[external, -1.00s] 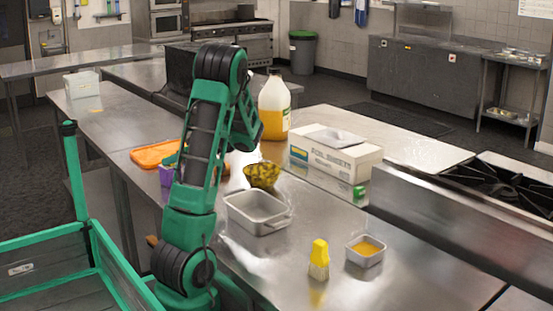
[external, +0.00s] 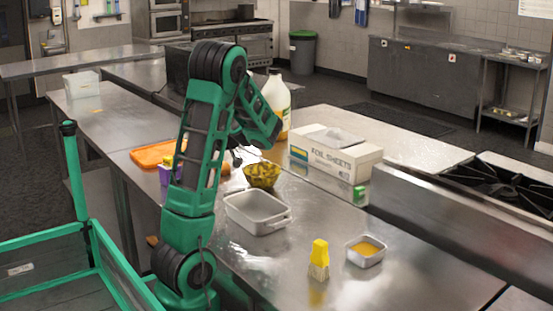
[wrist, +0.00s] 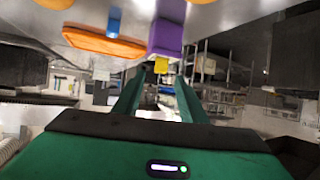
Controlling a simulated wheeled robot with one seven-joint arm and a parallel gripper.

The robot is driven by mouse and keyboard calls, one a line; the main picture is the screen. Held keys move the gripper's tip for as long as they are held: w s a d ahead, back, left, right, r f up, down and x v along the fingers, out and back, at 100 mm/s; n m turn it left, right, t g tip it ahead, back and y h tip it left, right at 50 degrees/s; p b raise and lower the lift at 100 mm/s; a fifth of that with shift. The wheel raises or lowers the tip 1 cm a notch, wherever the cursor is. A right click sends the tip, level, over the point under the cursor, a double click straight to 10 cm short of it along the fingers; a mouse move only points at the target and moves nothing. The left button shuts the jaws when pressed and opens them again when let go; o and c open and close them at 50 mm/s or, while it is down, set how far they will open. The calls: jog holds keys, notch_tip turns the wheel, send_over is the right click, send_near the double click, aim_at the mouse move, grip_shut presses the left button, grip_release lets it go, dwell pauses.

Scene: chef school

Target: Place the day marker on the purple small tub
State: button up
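The purple small tub (external: 165,176) stands on the steel counter beside the orange tray, partly hidden by my arm in the external view. It also shows in the wrist view (wrist: 166,38), which is upside down. A small yellow piece, apparently the day marker (wrist: 161,65), rests at the tub's top; it also shows in the external view (external: 167,162). My gripper (wrist: 158,80) has its two green fingers apart with nothing held between them. The fingers point toward the tub, and the yellow piece appears beyond their tips. Whether it lies flat cannot be told.
The orange tray (external: 152,154) lies beside the tub, with a blue item (wrist: 114,20) at it. A pickle bowl (external: 262,175), metal pan (external: 250,222), jug (external: 275,95) and foil box (external: 340,160) stand to the right. The counter's far left is mostly clear.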

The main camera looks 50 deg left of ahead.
jog(key=v, duration=0.5)
jog(key=shift+s, duration=0.1)
